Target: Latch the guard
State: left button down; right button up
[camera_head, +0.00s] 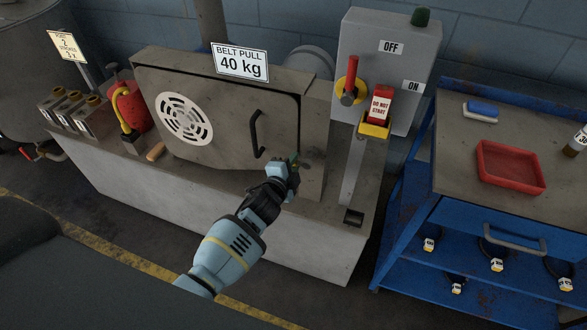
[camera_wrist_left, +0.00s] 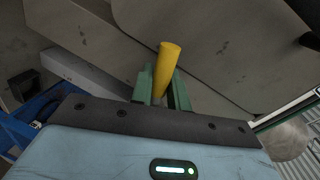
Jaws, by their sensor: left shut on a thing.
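The guard (camera_head: 215,128) is a large grey cover with a round white vent and a black bar handle (camera_head: 256,134). It sits against the front of the machine housing, beneath a "BELT PULL 40 kg" sign. My left gripper (camera_head: 293,163) is at the guard's lower right corner, below and to the right of the black handle. In the left wrist view its green fingers (camera_wrist_left: 162,88) are shut on a yellow cylindrical latch knob (camera_wrist_left: 168,62), which sticks up between them. How the knob joins the guard or housing is hidden. My right gripper is not in view.
A grey box (camera_head: 384,65) with OFF/ON labels, a red lever (camera_head: 349,86) and a "DO NOT START" tag (camera_head: 380,106) stands right of the guard. A blue cart (camera_head: 420,190) with a red tray (camera_head: 510,168) is further right. A red container (camera_head: 131,106) stands left.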

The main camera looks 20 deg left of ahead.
pick_arm(q)
jog(key=shift+r+m+y, duration=0.3)
jog(key=shift+r+m, duration=0.05)
jog(key=shift+m, duration=0.55)
jog(key=shift+r+m, duration=0.2)
jog(key=shift+m, duration=0.2)
jog(key=c, duration=1.4)
grip_release()
jog(key=shift+c, duration=0.2)
jog(key=s+r+p, duration=0.1)
jog(key=s, duration=0.6)
jog(key=shift+s+a+r+p, duration=0.15)
jog(key=shift+s+r+p, duration=0.15)
jog(key=shift+s, duration=0.1)
